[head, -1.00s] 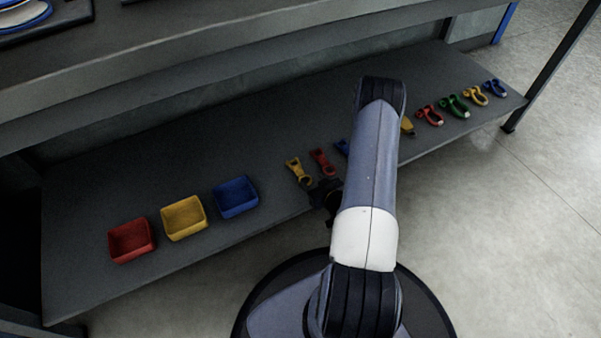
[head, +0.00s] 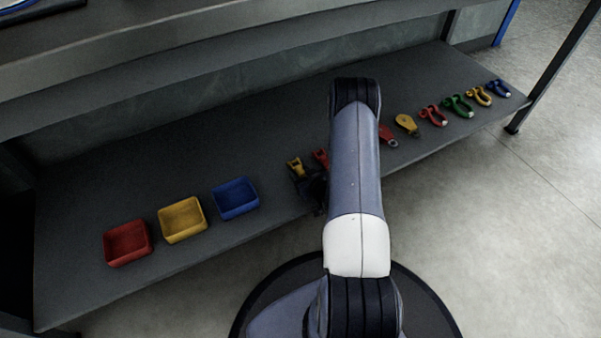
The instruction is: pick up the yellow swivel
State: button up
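The yellow swivel (head: 295,165) lies on the lower grey shelf, right of the blue bin, with its lower part hidden by my gripper. My gripper (head: 303,182) is a small dark shape at the shelf's front edge, right over the near end of the yellow swivel. Its fingers are too dark and small to tell whether they are open or touching the swivel.
A red swivel (head: 321,157) lies close to the right, partly behind my arm. Red (head: 127,245), yellow (head: 182,222) and blue (head: 236,199) bins stand left. An upper shelf (head: 200,55) overhangs behind.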

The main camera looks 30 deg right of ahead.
grip_shut()
dwell(0.3)
